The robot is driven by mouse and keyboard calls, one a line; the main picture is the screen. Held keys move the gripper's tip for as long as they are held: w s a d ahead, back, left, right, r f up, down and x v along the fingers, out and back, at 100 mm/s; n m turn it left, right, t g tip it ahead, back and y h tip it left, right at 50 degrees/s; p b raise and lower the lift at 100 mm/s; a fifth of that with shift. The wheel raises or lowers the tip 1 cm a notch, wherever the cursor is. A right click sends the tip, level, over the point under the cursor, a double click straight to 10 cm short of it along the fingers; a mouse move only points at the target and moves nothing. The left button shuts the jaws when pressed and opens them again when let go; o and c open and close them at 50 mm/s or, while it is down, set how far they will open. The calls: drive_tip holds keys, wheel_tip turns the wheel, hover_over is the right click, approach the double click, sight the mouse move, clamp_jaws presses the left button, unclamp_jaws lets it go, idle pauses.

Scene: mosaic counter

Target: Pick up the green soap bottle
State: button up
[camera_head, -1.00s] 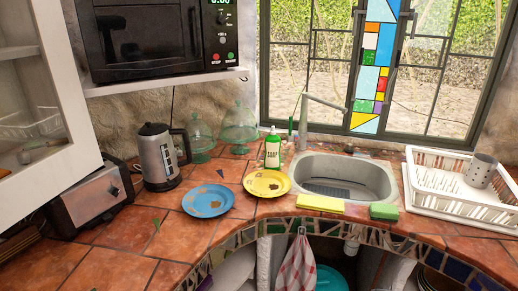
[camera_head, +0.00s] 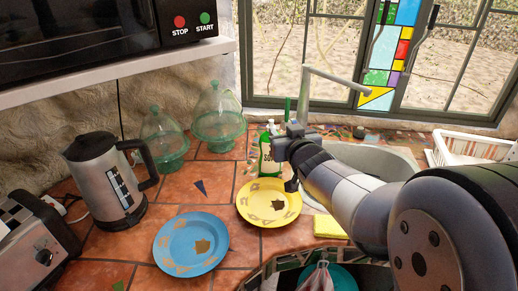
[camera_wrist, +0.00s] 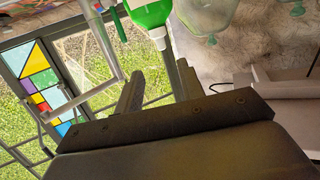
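The green soap bottle (camera_head: 266,158) stands upright on the tiled counter, left of the sink and behind the yellow plate. My arm reaches in from the right, and my gripper (camera_head: 290,160) is beside the bottle, covering part of its right side. In the wrist view the bottle (camera_wrist: 150,12) shows upside down at the top edge, with its white top pointing towards the gap between the fingers. My gripper (camera_wrist: 158,75) is open with nothing between its fingers. Whether a finger touches the bottle cannot be told.
The yellow plate (camera_head: 255,210) and blue plate (camera_head: 175,250) lie in front. Two green glass domes (camera_head: 215,115) stand left of the bottle, with the kettle (camera_head: 95,180) and toaster (camera_head: 40,250) further left. The faucet (camera_head: 303,90) rises behind my gripper. My arm partly hides the sink (camera_head: 385,155).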

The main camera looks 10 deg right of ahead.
sight(272, 123)
drive_tip(key=shift+f+p+x, duration=0.15)
drive_tip(key=shift+x, duration=2.4)
drive_tip(key=shift+f+p+x, duration=0.15)
drive_tip(key=shift+f+x, duration=0.05)
drive_tip(key=shift+x, duration=2.35)
drive_tip(key=shift+s+a, duration=0.1)
drive_tip(key=shift+a, duration=0.05)
drive_tip(key=shift+c, duration=0.4)
clamp_jaws()
drive_tip(key=shift+r, duration=0.15)
